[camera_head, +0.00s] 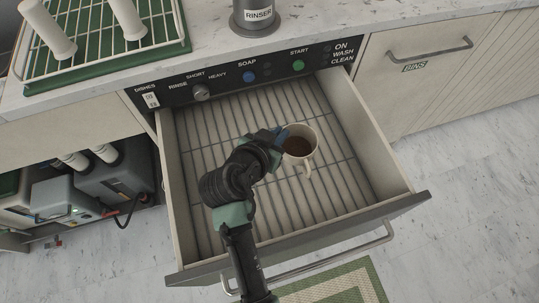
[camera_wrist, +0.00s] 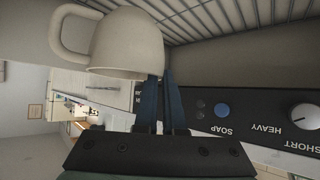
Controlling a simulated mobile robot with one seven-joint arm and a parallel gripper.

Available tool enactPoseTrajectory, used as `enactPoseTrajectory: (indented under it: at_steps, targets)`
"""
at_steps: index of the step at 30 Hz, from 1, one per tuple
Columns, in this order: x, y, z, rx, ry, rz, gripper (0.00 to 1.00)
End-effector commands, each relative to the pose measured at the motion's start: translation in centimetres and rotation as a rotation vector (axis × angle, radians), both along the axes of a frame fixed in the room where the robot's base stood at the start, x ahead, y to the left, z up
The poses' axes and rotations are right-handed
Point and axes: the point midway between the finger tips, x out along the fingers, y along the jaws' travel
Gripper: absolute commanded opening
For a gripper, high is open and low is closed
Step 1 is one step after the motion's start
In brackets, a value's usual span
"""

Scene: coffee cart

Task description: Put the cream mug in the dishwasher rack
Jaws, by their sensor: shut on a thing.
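The cream mug (camera_head: 301,147) is upright in the head view, over the wire rack (camera_head: 223,124) in the open dishwasher drawer, right of the rack's middle. It has brown liquid or residue inside, and its handle points toward the drawer front. My gripper (camera_head: 281,135) is shut on the mug at its upper left side. In the wrist view the mug (camera_wrist: 113,42) sits at the fingertips of my gripper (camera_wrist: 160,80), with the handle to the left. I cannot tell whether the mug's base touches the rack.
The drawer front (camera_head: 330,236) borders the near side. The control panel (camera_head: 250,75) runs along the back, under the counter. A rinser (camera_head: 258,16) and a green rack with white items (camera_head: 110,50) stand on the counter. The rest of the dishwasher rack is clear.

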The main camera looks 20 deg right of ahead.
Motion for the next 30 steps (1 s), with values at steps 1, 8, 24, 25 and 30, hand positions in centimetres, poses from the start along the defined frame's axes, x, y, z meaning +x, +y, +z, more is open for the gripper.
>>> enactPoseTrajectory:
  at_steps: [1, 8, 24, 25, 30]
  targets:
    - [0.0, -0.1, -0.8, 0.0, -0.003, -0.008, 0.0]
    - [0.0, -0.1, -5.0, 0.0, -0.001, -0.008, 0.0]
    - [0.0, -0.1, -9.6, 0.001, -0.005, -0.006, 0.0]
    - [0.0, -0.1, -9.6, 0.001, -0.005, -0.006, 0.0]
    - [0.0, -0.1, -9.8, 0.001, -0.004, -0.007, 0.0]
